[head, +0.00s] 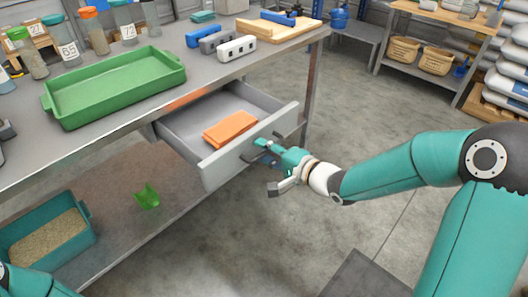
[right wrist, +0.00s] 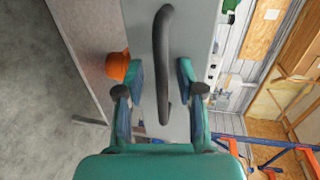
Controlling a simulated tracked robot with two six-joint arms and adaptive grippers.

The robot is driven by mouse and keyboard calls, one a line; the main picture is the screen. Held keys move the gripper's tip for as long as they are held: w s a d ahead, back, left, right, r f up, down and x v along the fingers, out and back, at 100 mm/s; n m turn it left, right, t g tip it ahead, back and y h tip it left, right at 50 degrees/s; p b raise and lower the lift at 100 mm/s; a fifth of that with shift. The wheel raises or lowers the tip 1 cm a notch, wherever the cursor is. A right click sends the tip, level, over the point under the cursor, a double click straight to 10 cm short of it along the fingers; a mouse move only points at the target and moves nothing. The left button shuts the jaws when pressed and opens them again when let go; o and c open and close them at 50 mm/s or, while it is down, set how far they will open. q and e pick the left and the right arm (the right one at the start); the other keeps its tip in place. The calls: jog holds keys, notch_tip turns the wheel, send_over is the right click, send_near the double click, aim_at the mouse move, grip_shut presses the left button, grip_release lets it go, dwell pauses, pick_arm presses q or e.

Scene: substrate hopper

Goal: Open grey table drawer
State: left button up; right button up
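The grey table drawer (head: 218,168) is pulled well out from under the grey table (head: 120,118), so its inside shows. An orange block (head: 230,128) lies in it. My right gripper (head: 262,155) is at the outer face of the drawer front. In the right wrist view, the dark curved handle (right wrist: 166,22) runs along the grey drawer front (right wrist: 195,30). The two fingers of my right gripper (right wrist: 158,78) stand apart, on either side of the handle's line. I cannot tell whether they touch it. My left gripper is out of view.
A green tray (head: 115,85) and bottles stand on the tabletop. A teal bin (head: 85,240) with grainy material and a green scoop (head: 147,196) are on the lower shelf. A wooden rack (head: 430,30) stands at back right.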

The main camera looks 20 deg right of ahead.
jog(key=shift+s+d+r, duration=0.1)
jog(key=shift+s+d, duration=0.2)
jog(key=shift+s, duration=0.1)
jog(key=v, duration=1.1)
